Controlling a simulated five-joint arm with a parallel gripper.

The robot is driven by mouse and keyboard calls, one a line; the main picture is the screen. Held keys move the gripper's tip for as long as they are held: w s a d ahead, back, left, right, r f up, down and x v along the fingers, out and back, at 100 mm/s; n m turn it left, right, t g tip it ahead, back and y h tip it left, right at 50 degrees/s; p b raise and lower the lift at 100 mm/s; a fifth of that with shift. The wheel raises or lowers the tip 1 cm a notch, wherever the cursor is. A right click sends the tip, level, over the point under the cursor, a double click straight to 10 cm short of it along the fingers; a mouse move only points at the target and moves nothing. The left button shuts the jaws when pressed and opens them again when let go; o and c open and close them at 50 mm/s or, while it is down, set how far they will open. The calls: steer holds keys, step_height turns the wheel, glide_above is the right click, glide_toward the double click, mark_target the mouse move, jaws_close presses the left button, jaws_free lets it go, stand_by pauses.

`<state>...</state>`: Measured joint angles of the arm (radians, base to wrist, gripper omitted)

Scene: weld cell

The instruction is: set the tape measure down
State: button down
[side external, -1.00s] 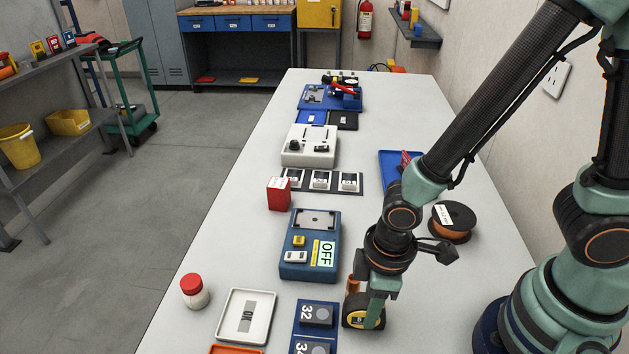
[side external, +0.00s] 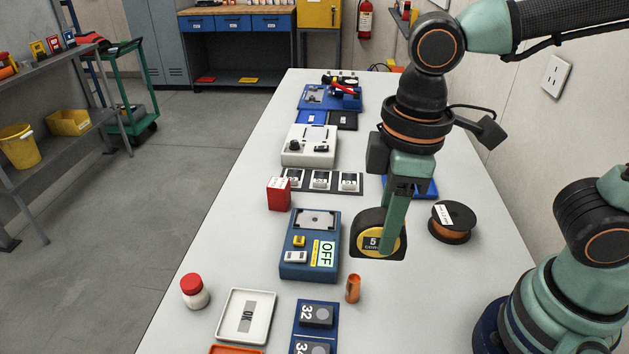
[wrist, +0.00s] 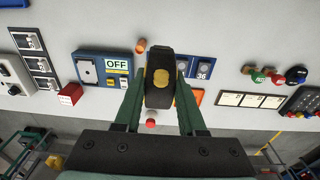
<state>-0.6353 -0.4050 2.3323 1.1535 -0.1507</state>
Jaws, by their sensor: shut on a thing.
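The tape measure (side external: 372,236) is black with a yellow round label marked 5. My gripper (side external: 393,228) is shut on it and holds it in the air above the bench, to the right of the blue box with the OFF label. In the wrist view the tape measure (wrist: 160,82) sits between the two green fingers of my gripper (wrist: 160,105), seen from above. The bench surface (side external: 400,310) below it is pale grey.
An orange cylinder (side external: 353,288) stands on the bench below. The blue OFF box (side external: 310,262) is left of it. A wire spool (side external: 452,222) lies to the right. A white tray (side external: 262,338), a red-capped bottle (side external: 195,292) and a red block (side external: 279,194) are further left. Bench right of the cylinder is clear.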

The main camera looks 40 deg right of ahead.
steer(key=shift+w+a+r, duration=0.1)
steer(key=shift+w+r, duration=0.05)
steer(key=shift+r, duration=0.25)
steer(key=w+a+f, duration=0.2)
steer(key=w+a, duration=0.2)
steer(key=w, duration=0.9)
steer(key=w+a+f, duration=0.1)
steer(key=w+a, duration=0.2)
steer(key=w, duration=0.9)
steer(key=shift+w+d+f, duration=0.15)
steer(key=shift+w+f, duration=1.2)
steer(key=shift+f, duration=1.4)
steer(key=shift+w+d+f, duration=0.15)
steer(key=shift+w+f, duration=1.15)
steer(key=shift+f, duration=1.45)
steer(key=shift+w+d+f, duration=0.15)
steer(key=shift+w+f, duration=1.2)
steer(key=shift+f, duration=1.4)
steer(key=shift+f, duration=0.15)
steer(key=shift+c, duration=2.4)
jaws_free()
